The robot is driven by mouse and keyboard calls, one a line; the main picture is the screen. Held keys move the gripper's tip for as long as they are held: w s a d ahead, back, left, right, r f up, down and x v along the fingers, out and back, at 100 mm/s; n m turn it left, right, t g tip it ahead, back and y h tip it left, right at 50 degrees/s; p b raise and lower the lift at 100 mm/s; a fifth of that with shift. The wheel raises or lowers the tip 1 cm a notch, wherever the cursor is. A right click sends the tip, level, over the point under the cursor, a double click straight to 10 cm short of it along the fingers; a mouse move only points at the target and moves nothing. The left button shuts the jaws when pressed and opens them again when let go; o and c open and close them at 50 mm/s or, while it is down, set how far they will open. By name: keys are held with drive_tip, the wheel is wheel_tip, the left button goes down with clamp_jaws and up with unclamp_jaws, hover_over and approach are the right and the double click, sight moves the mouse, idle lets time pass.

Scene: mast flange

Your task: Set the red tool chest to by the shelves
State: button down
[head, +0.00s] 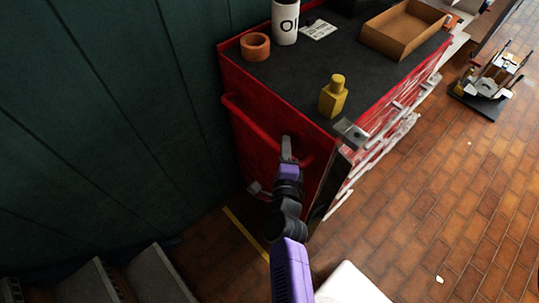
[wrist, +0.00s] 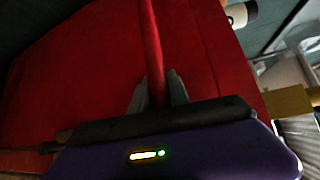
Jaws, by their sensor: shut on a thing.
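The red tool chest (head: 322,150) stands on the brick floor against the dark green wall, with a black top and a drawer front facing right. A red bar handle (head: 250,124) runs along its near end. My gripper (head: 287,148) is shut on this handle near its right end. In the wrist view the handle bar (wrist: 151,40) passes between the two grey fingers of my gripper (wrist: 158,92), with the chest's red end panel (wrist: 85,70) behind. I cannot make out any shelves for certain.
Grey steps (head: 158,275) are at lower left. A black-based stand (head: 485,90) is at right. The floor between is mostly clear.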

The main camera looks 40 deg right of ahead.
sight(301, 146)
drive_tip(key=d, duration=0.4)
drive_tip(key=d+r+p, duration=0.1)
drive_tip(key=d, duration=0.1)
drive_tip(key=shift+d, duration=0.3)
drive_tip(key=shift+w, duration=0.1)
drive_tip(key=c, duration=1.3)
unclamp_jaws()
drive_tip(key=shift+a, duration=0.15)
drive_tip(key=shift+o, duration=0.2)
drive_tip(key=shift+f, duration=0.2)
drive_tip(key=shift+a+f, duration=0.1)
drive_tip(key=shift+s+a, duration=0.2)
drive_tip(key=shift+s, duration=0.15)
drive_tip(key=shift+b+v, duration=0.7)
drive_tip(key=shift+v, duration=2.8)
